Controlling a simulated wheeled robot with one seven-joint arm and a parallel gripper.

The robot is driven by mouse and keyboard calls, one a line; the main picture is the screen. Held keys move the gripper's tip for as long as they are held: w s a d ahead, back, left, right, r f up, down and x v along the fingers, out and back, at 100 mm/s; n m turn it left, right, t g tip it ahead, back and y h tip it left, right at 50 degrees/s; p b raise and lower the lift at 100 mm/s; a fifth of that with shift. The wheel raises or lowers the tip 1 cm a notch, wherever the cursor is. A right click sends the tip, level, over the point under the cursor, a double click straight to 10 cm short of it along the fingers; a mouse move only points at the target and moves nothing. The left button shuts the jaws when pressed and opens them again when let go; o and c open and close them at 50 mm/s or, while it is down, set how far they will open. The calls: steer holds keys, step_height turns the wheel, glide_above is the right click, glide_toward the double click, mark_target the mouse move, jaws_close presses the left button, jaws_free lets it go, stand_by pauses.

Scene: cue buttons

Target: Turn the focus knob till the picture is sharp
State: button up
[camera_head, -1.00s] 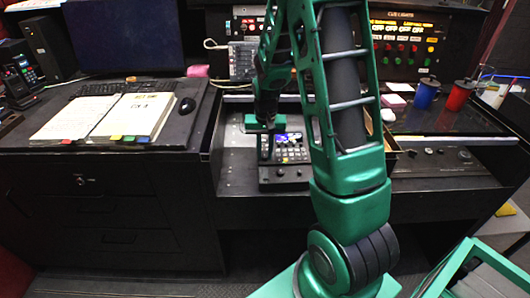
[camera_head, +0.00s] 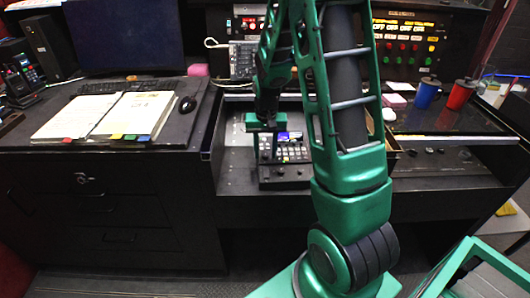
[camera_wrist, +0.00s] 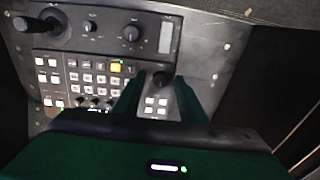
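A black control panel (camera_head: 285,172) with rows of buttons and a small lit screen (camera_head: 290,136) sits on the desk in the head view. In the wrist view, a dark round knob (camera_wrist: 161,79) stands on the panel between the tips of my gripper (camera_wrist: 160,82). The two green fingers are apart, one on each side of the knob, and I see no clear contact. My gripper (camera_head: 265,125) also shows in the head view over the panel's left part. The picture on the small screen is too small to judge, and knob labels are unreadable.
A binder (camera_head: 105,116) and a mouse (camera_head: 187,104) lie on the left desk. Blue (camera_head: 427,93) and red (camera_head: 459,95) cups stand right.

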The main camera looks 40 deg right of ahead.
mark_target(265, 157)
step_height(265, 157, up, 10)
steer(key=shift+s+a+r, duration=0.15)
steer(key=shift+s+a, duration=0.05)
stand_by(0.7)
steer(key=s+a+r, duration=0.1)
steer(key=s+r, duration=0.2)
steer(key=s, duration=1.1)
steer(key=s+a+r, duration=0.1)
steer(key=s+r, duration=0.2)
steer(key=s, duration=1.1)
steer(key=shift+s+g+y, duration=0.2)
steer(key=shift+g+y, duration=0.1)
steer(key=shift+a+r, duration=0.1)
steer(key=shift+w+f, duration=0.25)
steer(key=shift+w, duration=0.35)
